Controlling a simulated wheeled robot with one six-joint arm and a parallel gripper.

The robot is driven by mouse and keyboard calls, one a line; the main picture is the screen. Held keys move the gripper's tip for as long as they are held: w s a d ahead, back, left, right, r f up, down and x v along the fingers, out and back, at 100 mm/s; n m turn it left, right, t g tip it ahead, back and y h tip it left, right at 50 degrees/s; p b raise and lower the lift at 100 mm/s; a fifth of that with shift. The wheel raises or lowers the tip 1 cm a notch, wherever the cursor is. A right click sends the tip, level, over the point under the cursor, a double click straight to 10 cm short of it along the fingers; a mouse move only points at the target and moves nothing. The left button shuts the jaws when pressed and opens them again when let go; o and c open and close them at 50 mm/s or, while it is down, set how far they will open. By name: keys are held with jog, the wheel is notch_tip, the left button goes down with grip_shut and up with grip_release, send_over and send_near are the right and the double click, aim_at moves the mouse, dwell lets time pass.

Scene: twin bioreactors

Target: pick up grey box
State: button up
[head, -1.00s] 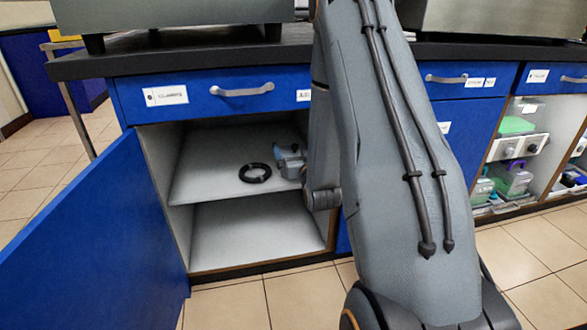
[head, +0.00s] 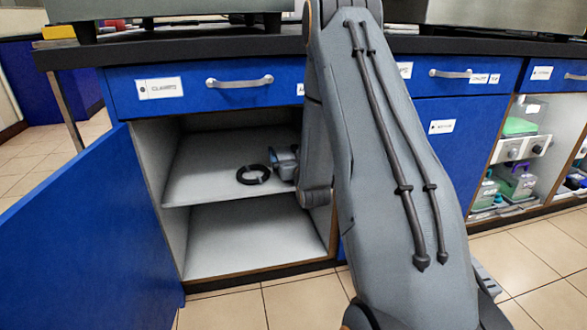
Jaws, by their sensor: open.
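I cannot make out a grey box in the head view; my arm covers the right part of the open cabinet. My gripper (head: 281,161) is partly seen at the cabinet's right side, just above the upper shelf (head: 205,183). It is open, but its fingers are small and partly hidden by my wrist. I see nothing held in it. A black ring or coil (head: 253,174) lies flat on the shelf, just left of my gripper.
The blue cabinet door (head: 85,240) stands open at the left. A closed drawer (head: 205,90) and the dark worktop (head: 200,48) are above the opening. The lower compartment (head: 255,235) looks empty. Open shelves with bottles (head: 515,180) stand at the right.

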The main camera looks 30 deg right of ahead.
jog(key=c, duration=0.8)
